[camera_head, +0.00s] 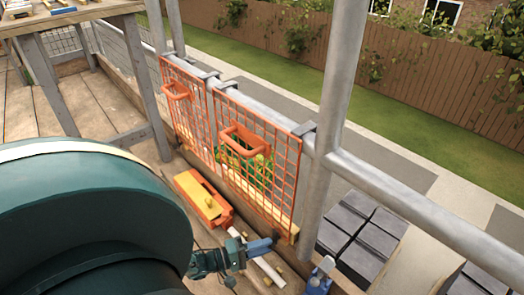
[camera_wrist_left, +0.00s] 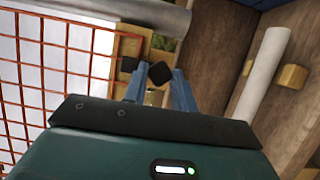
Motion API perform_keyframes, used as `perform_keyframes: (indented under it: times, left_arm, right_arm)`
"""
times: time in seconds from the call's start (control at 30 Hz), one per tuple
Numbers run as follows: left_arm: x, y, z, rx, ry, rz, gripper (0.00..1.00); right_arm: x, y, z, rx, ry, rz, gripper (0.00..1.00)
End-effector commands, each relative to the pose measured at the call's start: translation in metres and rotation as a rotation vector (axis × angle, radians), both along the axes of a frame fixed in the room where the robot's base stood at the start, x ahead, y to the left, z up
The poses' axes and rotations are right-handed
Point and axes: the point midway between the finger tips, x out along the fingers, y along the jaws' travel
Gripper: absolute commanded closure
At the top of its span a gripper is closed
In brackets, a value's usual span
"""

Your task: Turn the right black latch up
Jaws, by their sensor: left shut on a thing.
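Two orange mesh panels hang on the grey rail.
An orange and yellow case (camera_head: 200,197) lies on the planks behind my left gripper. A white roll (camera_wrist_left: 263,70) and a wooden block (camera_wrist_left: 293,76) lie nearby. A grey post (camera_head: 335,100) stands right of the panel. A blue and grey item (camera_head: 319,280) is at the bottom edge.

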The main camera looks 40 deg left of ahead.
Motion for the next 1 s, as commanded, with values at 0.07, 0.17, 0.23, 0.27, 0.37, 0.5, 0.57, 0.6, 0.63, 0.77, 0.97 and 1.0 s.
perform_keyframes:
  times: [0.07,0.17,0.23,0.27,0.37,0.5,0.57,0.6,0.63,0.77,0.97,1.0]
  left_arm:
    - [0.0,0.0,0.0,-0.002,0.0,0.0,0.96]
    - [0.0,0.0,0.0,-0.001,0.0,0.0,0.69]
    - [0.0,0.0,0.0,-0.001,0.0,0.0,0.63]
    - [0.0,0.0,0.0,-0.001,0.0,0.0,0.61]
    - [0.0,0.0,0.0,0.0,0.0,0.0,0.53]
    - [0.0,0.0,0.0,0.0,0.0,0.0,0.52]
    - [0.0,0.0,0.0,0.0,0.0,0.0,0.52]
    - [0.0,0.0,0.0,0.001,0.0,0.0,0.52]
    - [-0.001,0.001,0.0,0.001,0.0,0.0,0.52]
    - [-0.012,0.006,0.0,0.002,0.002,0.001,0.52]
    - [-0.049,0.025,0.0,0.003,0.005,0.001,0.52]
    - [-0.057,0.029,-0.001,0.002,0.004,0.001,0.52]
  right_arm:
    - [0.0,0.0,0.0,0.0,0.0,0.0,0.64]
    - [0.0,0.0,0.0,0.0,0.001,0.0,0.64]
    - [0.0,0.0,0.0,0.0,0.001,-0.001,0.64]
    - [0.0,0.0,0.0,0.0,0.001,-0.001,0.64]
    - [0.0,0.0,0.0,0.0,0.001,-0.001,0.64]
    - [0.0,0.0,0.0,0.0,0.001,-0.001,0.64]
    - [0.0,0.0,0.0,0.0,0.001,-0.001,0.64]
    - [0.0,0.0,0.0,0.0,0.001,-0.001,0.64]
    - [0.0,0.0,0.0,0.0,0.001,-0.001,0.64]
    - [0.001,0.0,0.002,0.0,0.004,-0.001,0.64]
    - [0.003,0.0,-0.002,0.002,0.043,-0.004,0.64]
    - [0.003,0.0,-0.005,0.002,0.056,-0.004,0.64]
